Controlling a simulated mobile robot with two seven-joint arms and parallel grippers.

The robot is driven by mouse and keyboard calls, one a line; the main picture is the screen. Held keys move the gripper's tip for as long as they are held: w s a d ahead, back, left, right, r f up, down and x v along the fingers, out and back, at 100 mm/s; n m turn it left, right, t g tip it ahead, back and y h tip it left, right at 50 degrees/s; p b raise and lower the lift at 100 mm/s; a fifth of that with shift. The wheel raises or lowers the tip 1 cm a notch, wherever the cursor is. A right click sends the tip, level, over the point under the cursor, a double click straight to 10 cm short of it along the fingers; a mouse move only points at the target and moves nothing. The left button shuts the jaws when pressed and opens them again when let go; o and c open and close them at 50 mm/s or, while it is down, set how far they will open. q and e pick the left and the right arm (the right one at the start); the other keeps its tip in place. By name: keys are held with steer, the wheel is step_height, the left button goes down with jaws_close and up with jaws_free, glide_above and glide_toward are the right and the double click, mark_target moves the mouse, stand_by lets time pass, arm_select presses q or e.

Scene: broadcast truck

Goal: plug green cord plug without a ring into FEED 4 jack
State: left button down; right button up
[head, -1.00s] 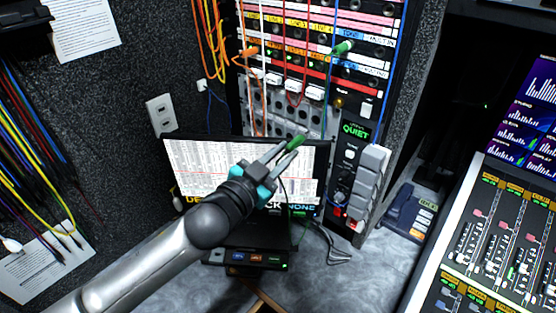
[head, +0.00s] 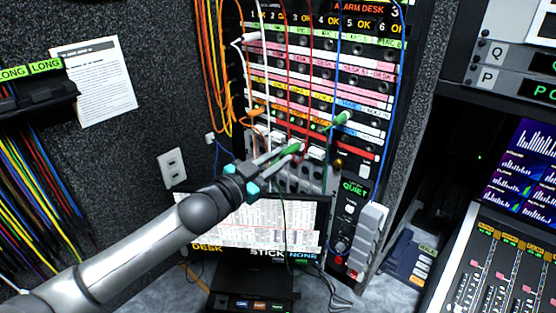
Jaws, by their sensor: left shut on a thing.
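My left gripper (head: 291,153) is shut on a green plug (head: 294,147), which points up and right in front of the lower rows of the jack panel (head: 305,62). A thin dark green cord (head: 284,215) hangs below the gripper. A second green plug (head: 343,117) sits at the panel's right side, in a lower row. I cannot tell from here whether either plug has a ring. The jack labels are too small to read, so I cannot pick out FEED 4. The gripper hides part of the lower panel. My right gripper is not in view.
Red, white, blue and orange cords hang across the panel, with white plugs (head: 316,152) close to the held plug. Grey handsets (head: 370,235) hang at right. A mixing desk (head: 490,255) fills the lower right.

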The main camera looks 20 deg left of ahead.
mark_target(298, 144)
arm_select(q)
steer(key=shift+r+p, duration=0.1)
steer(key=shift+p, duration=0.2)
steer(key=shift+b+x, duration=0.3)
steer(key=shift+x, duration=2.6)
steer(key=shift+p, duration=0.65)
steer(key=shift+b+x, duration=0.45)
steer(key=shift+x, duration=1.3)
steer(key=shift+w+d, duration=0.1)
steer(key=shift+w, duration=0.2)
steer(key=c, duration=0.7)
jaws_free()
steer(key=shift+s, duration=0.1)
steer(key=b+v, duration=0.2)
steer(key=v, duration=1.3)
